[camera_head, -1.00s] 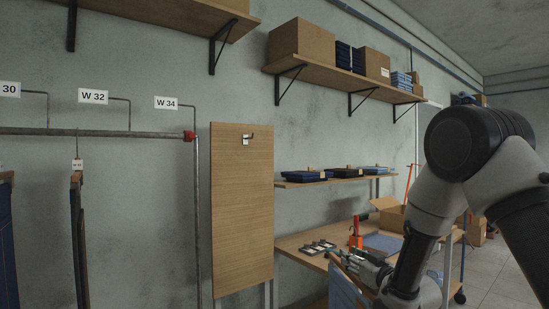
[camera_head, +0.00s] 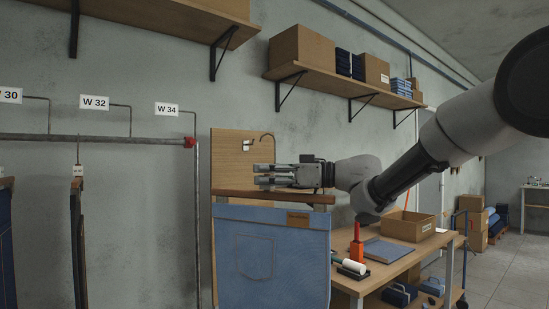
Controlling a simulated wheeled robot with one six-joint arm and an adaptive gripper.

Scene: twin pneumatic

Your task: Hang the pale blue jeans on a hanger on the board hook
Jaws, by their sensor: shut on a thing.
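The pale blue jeans (camera_head: 285,252) hang folded over a hanger, with a back pocket and a brown patch showing. The hanger's wooden bar (camera_head: 240,195) runs along their top, and its curved metal hook (camera_head: 267,138) rises above. My gripper (camera_head: 265,177) comes in from the right and is shut on the hanger; its fingers hide the middle of it. The board hook (camera_head: 247,144) is a small metal piece near the board's top. The hanger's hook shows to the right of the board hook, apart from it in this view.
A rail (camera_head: 95,139) with size signs and dark jeans (camera_head: 77,240) stands at left. A workbench (camera_head: 395,268) at right carries an open box (camera_head: 407,225), folded jeans and an orange tool. A loaded shelf (camera_head: 340,85) is above.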

